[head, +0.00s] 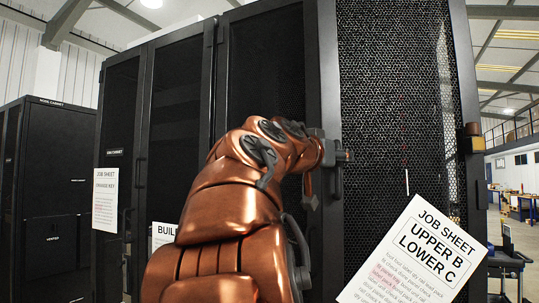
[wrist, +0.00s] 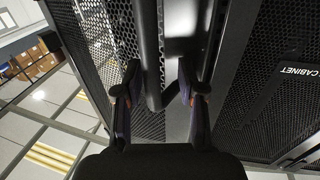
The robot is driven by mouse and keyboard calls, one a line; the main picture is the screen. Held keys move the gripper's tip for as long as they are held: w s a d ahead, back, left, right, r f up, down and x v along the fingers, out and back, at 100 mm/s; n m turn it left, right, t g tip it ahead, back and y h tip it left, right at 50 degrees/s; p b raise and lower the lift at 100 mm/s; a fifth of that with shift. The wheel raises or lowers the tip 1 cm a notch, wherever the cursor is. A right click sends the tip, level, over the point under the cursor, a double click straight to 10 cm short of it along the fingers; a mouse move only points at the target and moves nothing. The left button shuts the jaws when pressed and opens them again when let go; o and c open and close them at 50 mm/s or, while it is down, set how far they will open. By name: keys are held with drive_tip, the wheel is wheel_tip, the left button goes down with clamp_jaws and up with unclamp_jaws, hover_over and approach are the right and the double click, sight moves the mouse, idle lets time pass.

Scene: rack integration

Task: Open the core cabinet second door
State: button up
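A tall black cabinet with mesh doors fills the middle and right of the head view. Its right mesh door (head: 405,110) looks shut, with a dark upright handle (head: 337,185) near its left edge. My gripper (head: 328,172) is at this handle, at the end of my copper arm, which hides part of the neighbouring door (head: 265,75). In the wrist view my gripper (wrist: 158,88) is open, with one finger on each side of the dark handle bar (wrist: 152,55). Gaps show on both sides, so the fingers do not appear closed on it.
A job sheet (head: 415,255) reading "UPPER B LOWER C" stands at the lower right front. Another black cabinet (head: 50,190) stands at the far left. A dark cart (head: 507,262) and workbenches are at the right. Open floor shows beside them.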

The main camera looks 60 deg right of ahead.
drive_tip(key=w+d+g+p, duration=0.1)
drive_tip(key=w+d+m+g+p, duration=0.1)
drive_tip(key=d, duration=0.1)
drive_tip(key=shift+w+d+r, duration=0.1)
drive_tip(key=shift+w+d, duration=0.05)
drive_tip(key=shift+d, duration=0.05)
drive_tip(key=shift+w+d+m+g+p, duration=0.1)
drive_tip(key=shift+d+m+g+p, duration=0.1)
drive_tip(key=shift+m+g+p, duration=0.15)
